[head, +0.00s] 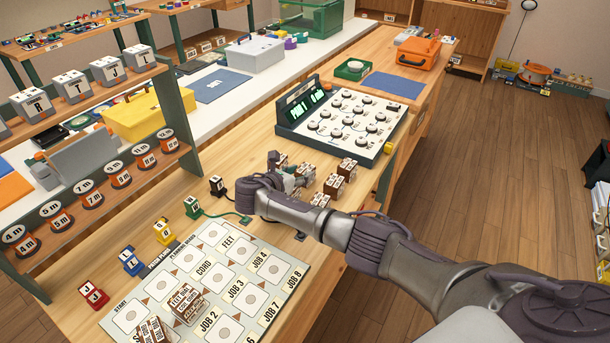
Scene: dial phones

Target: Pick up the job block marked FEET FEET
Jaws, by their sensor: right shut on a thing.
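My right gripper (283,174) is at the cluster of brown job blocks with white labels, in the middle of the table. It is shut on a job block, mostly hidden by the fingers; I cannot read its label or tell whether it is lifted. Other job blocks stand just right of the gripper, among them one at the back (346,168), one in the middle (333,186) and one at the front (320,200). Their labels are too small to read surely, so I cannot tell which is FEET FEET. My left gripper is not in view.
A planning board (250,297) lies in front, with job blocks (187,303) on it. A console with dials (345,122) stands behind the cluster. A shelf rack (100,195) is at left.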

